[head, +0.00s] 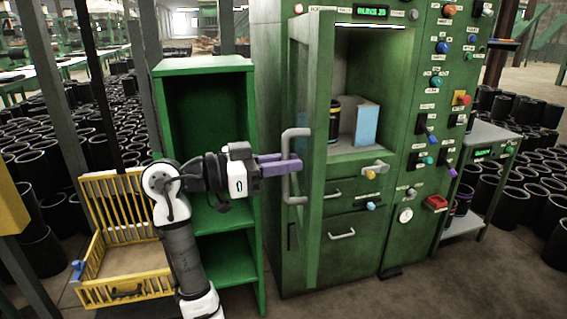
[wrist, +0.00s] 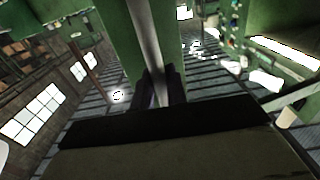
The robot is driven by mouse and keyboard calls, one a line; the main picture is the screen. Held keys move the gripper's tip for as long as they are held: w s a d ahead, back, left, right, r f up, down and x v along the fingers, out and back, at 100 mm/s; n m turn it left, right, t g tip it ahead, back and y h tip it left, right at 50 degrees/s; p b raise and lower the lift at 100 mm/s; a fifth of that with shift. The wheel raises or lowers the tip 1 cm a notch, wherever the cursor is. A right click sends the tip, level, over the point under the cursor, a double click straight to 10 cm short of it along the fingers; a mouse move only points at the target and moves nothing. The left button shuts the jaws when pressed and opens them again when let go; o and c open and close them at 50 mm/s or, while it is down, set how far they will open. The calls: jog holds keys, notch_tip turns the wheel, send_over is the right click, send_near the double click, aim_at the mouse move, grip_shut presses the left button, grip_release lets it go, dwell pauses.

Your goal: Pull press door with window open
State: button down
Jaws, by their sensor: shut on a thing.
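The green press (head: 345,230) stands at the centre of the head view. Its door with window (head: 311,110) stands swung out on the left side, seen at a steep angle, and the lit chamber is exposed. The door has a long grey vertical handle (head: 287,185). My gripper (head: 296,164) reaches in from the left with purple fingers and is shut on this handle at about mid-height. In the wrist view the handle bar (wrist: 146,40) runs down between the dark fingers of my gripper (wrist: 160,88). The grip's contact points are partly hidden.
Inside the chamber are a dark sleeve (head: 334,118) and a light blue block (head: 366,124). A green open shelf (head: 205,66) stands left of the press, and a yellow crate (head: 118,205) farther left. A side table (head: 489,135) stands right. Floor in front is clear.

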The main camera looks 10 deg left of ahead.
jog(key=shift+w+r, duration=0.1)
jog(key=shift+w, duration=0.05)
jog(key=c, duration=1.8)
grip_release()
jog(key=shift+o, duration=0.2)
jog(key=b+v, duration=0.2)
jog(key=v, duration=1.2)
